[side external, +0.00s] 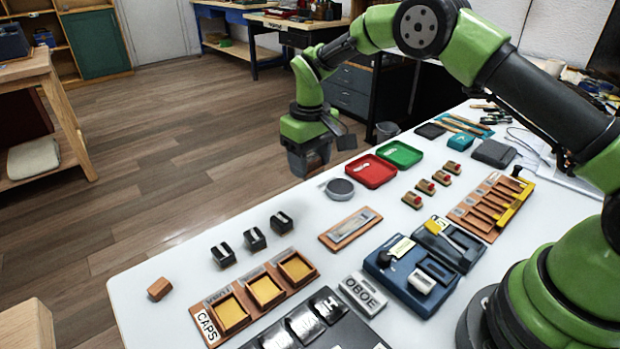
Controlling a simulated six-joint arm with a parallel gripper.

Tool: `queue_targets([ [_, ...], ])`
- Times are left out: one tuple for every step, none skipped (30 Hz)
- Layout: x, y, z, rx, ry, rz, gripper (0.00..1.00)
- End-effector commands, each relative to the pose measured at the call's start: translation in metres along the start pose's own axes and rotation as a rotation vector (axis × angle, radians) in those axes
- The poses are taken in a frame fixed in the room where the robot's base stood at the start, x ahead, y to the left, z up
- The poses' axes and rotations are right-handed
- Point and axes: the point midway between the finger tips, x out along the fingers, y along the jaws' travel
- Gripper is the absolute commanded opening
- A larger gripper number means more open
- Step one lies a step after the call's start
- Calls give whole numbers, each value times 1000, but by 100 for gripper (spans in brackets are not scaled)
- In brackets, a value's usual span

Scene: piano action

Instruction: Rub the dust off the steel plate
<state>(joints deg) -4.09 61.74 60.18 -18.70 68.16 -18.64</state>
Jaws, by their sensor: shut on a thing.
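The steel plate (351,229) is a pale silvery strip set in a brown wooden board. My gripper (309,166) is raised in the air above and to the left of the plate, near the table's far edge, and apart from the plate. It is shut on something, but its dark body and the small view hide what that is. A round grey pad (340,188) with a light rim lies on the table between my gripper and the plate.
Red (371,171) and green (400,153) trays lie right of the pad. Several dark blocks (254,239) stand left of the plate. A CAPS tray (230,313), a blue case (398,284) and an OBOE block (361,293) are nearer.

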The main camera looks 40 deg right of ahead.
Motion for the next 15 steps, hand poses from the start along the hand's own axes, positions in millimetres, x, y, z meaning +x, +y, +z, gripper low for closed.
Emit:
queue_targets([
  [-4,0,0,0,1,0,29],
  [-6,0,0,1,0,0,29],
  [-8,0,0,0,0,0,29],
  [-8,0,0,0,0,0,29],
  [-8,0,0,0,0,0,29],
  [-8,0,0,0,0,0,29],
  [-8,0,0,0,0,0,29],
  [-8,0,0,0,0,0,29],
  [-8,0,0,0,0,0,29],
  [-8,0,0,0,0,0,29],
  [-8,0,0,0,0,0,47],
  [-8,0,0,0,0,0,38],
  [-8,0,0,0,0,0,33],
  [-8,0,0,0,0,0,33],
  [-8,0,0,0,0,0,33],
])
